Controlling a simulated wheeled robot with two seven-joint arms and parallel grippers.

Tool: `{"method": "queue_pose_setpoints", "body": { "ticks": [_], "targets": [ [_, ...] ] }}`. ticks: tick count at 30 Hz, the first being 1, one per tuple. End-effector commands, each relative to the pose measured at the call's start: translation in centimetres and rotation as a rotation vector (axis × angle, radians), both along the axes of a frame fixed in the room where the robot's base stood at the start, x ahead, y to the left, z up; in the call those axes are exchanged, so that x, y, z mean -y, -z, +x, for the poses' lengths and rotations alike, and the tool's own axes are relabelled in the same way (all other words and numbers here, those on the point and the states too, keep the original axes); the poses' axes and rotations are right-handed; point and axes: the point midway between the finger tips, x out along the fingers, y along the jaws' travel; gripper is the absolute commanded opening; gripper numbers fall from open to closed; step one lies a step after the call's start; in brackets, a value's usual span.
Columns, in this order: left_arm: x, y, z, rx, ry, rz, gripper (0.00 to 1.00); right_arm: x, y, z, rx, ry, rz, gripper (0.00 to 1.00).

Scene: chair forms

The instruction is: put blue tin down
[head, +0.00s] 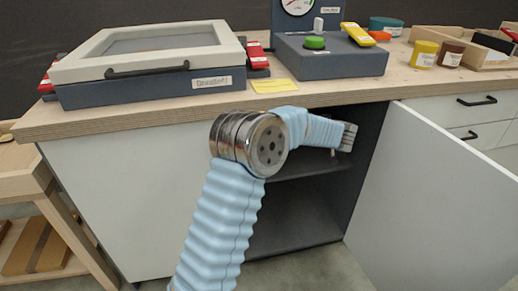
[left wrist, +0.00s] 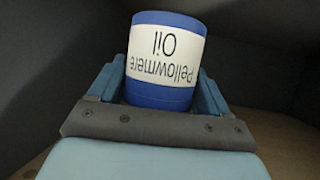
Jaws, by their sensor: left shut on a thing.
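The blue tin (left wrist: 160,95) has a white label reading "Pellowmere Oil", which appears upside down in the left wrist view. My left gripper (left wrist: 161,80) is shut on it, with one light-blue finger on each side. In the head view my left arm reaches into the open cupboard under the worktop, and the end of my left gripper (head: 347,138) shows near the right of the opening. The tin is hidden in the head view. I cannot tell whether its base touches a surface. My right gripper is in neither view.
The cupboard has a dark shelf (head: 312,164) and an open white door (head: 435,200) on the right. The worktop edge (head: 130,118) runs above the arm. On top are a lidded Drawbolt-type box (head: 140,88), a unit with a green button (head: 314,43), and small tins (head: 424,54).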

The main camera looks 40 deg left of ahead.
Motion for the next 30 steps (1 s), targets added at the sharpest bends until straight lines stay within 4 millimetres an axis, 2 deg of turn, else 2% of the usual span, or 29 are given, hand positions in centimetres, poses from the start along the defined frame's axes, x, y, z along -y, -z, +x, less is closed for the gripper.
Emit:
{"method": "queue_pose_setpoints", "body": {
  "ticks": [1, 6, 9, 12, 20, 26, 30],
  "targets": [
    [-1.6, 1.0, -0.3, 0.001, -0.005, 0.001, 0.41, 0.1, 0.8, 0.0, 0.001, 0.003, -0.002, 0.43],
    [-6.5, 3.3, -0.9, 0.001, -0.005, 0.001, 0.41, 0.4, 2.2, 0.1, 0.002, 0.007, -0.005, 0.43],
    [-8.0, 5.6, -1.1, -0.002, -0.001, 0.001, 0.41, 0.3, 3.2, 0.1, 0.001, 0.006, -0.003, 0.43],
    [-9.3, 7.0, -1.3, 0.0, -0.001, 0.0, 0.41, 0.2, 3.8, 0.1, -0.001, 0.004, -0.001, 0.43],
    [-10.8, 8.6, -1.4, 0.001, 0.0, -0.001, 0.41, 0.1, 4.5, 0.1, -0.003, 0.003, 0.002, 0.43],
    [-11.0, 11.8, -1.4, -0.001, 0.0, -0.001, 0.41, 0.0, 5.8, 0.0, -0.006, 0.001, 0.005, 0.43],
    [-11.0, 11.7, -1.4, 0.001, 0.001, 0.0, 0.41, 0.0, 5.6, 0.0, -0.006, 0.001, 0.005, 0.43]
  ]
}}
